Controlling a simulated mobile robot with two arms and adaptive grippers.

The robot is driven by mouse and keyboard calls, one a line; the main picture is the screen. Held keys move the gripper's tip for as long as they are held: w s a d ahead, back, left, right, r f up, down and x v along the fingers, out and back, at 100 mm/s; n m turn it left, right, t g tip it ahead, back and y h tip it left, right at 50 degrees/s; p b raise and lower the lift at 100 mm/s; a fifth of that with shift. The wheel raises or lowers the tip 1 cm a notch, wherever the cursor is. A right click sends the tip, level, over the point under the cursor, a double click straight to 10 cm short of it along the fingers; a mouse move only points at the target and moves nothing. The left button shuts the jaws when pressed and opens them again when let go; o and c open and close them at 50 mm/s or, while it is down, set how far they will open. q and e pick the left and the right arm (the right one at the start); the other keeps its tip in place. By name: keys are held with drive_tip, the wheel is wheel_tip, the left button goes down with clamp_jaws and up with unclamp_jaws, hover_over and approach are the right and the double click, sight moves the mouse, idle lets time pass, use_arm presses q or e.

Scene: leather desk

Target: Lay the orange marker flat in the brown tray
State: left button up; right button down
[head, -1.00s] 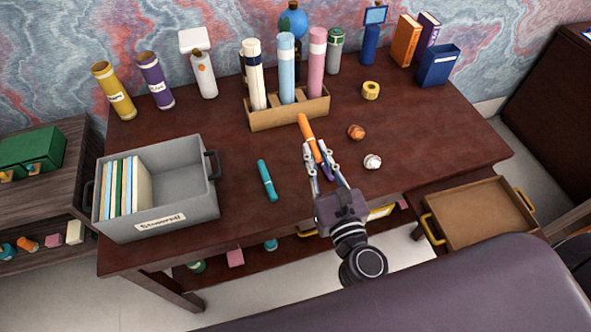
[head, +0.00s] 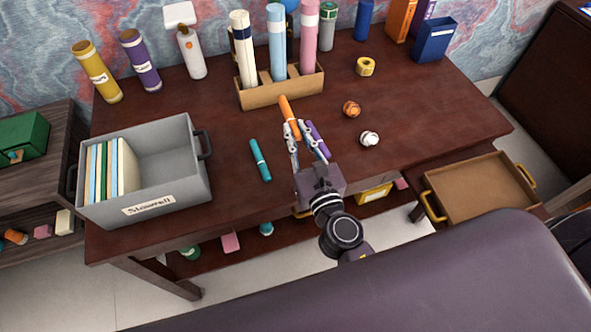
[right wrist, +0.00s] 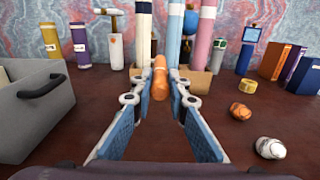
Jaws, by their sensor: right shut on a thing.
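The orange marker (head: 287,108) is between the fingertips of my right gripper (head: 295,129), which is shut on it. In the right wrist view the orange marker (right wrist: 160,77) stands out ahead between the two fingers, pointing away from me. I cannot tell clearly how far it is above the desk. The brown tray (head: 425,182) is an empty shallow tray with yellow handles, lower than the desktop, at the right of the head view. It is apart from the gripper. My left gripper is not in view.
A purple marker (head: 317,140) lies beside the right finger, and a teal marker (head: 260,160) lies to the left. An orange crumpled ball (head: 352,109) and a white one (head: 369,139) lie to the right. A wooden holder (head: 282,92) with tall tubes stands behind.

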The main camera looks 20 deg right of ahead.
wheel_tip(320, 180, down, 9)
drive_tip(key=b, duration=0.5)
drive_tip(key=shift+b, duration=0.4)
wheel_tip(320, 180, down, 4)
drive_tip(key=shift+f+b, duration=0.15)
drive_tip(key=shift+b, duration=1.05)
drive_tip(key=shift+f, duration=0.25)
drive_tip(key=shift+f+b, duration=0.25)
drive_tip(key=shift+b, duration=0.05)
drive_tip(key=c, duration=1.9)
unclamp_jaws()
drive_tip(key=shift+r, duration=0.1)
